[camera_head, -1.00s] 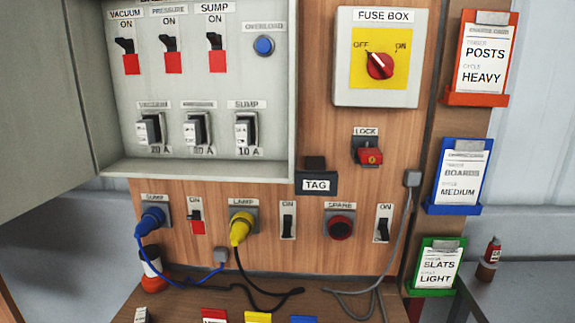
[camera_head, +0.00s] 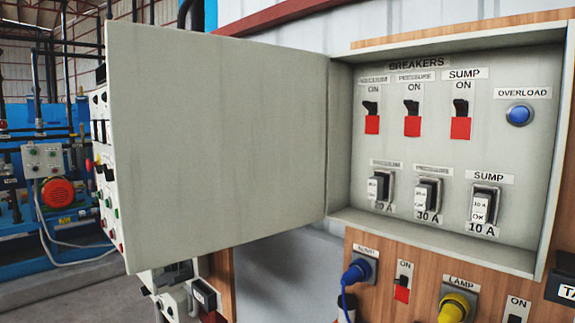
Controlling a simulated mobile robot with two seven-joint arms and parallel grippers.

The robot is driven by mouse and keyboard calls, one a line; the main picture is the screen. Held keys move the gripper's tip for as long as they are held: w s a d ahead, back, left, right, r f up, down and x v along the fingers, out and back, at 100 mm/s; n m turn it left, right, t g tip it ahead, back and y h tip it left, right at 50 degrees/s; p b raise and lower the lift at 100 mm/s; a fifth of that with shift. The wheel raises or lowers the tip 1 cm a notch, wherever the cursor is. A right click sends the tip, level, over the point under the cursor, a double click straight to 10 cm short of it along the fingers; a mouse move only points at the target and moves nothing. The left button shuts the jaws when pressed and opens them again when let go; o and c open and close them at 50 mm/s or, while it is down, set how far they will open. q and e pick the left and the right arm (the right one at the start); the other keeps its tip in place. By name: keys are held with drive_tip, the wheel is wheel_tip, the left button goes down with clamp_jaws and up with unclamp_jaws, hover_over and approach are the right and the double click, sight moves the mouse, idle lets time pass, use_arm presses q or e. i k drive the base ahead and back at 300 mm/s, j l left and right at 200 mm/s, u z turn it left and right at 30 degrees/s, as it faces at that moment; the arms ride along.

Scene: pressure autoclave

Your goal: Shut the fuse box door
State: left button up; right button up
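The fuse box door (camera_head: 215,140) is a large plain grey panel. It stands wide open, swung out to the left from its hinge edge on the left side of the breaker box (camera_head: 540,170). Inside the open box are several breaker switches with red lower parts, a blue overload button (camera_head: 518,115) and a row of fuses, one of them the sump fuse (camera_head: 483,203). Neither of my grippers can be seen in the head view.
Below the box, a blue plug (camera_head: 357,271) and a yellow plug (camera_head: 455,306) stick out of the wooden board. A control panel with buttons (camera_head: 103,170) shows behind the door's left edge. Blue machinery with a red motor (camera_head: 58,192) stands at the far left.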

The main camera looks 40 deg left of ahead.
sight(218, 142)
drive_tip(key=j+z, duration=0.1)
drive_tip(key=j, duration=0.4)
drive_tip(key=j+z, duration=0.1)
drive_tip(key=j, duration=0.4)
drive_tip(key=k+j+z, duration=0.1)
drive_tip(key=j, duration=0.85)
drive_tip(key=k+j+z, duration=0.15)
drive_tip(key=j, duration=0.3)
drive_tip(key=j+z, duration=0.1)
drive_tip(key=j, duration=0.4)
drive_tip(key=k+j+z, duration=0.1)
drive_tip(key=j, duration=0.35)
drive_tip(key=k, duration=0.05)
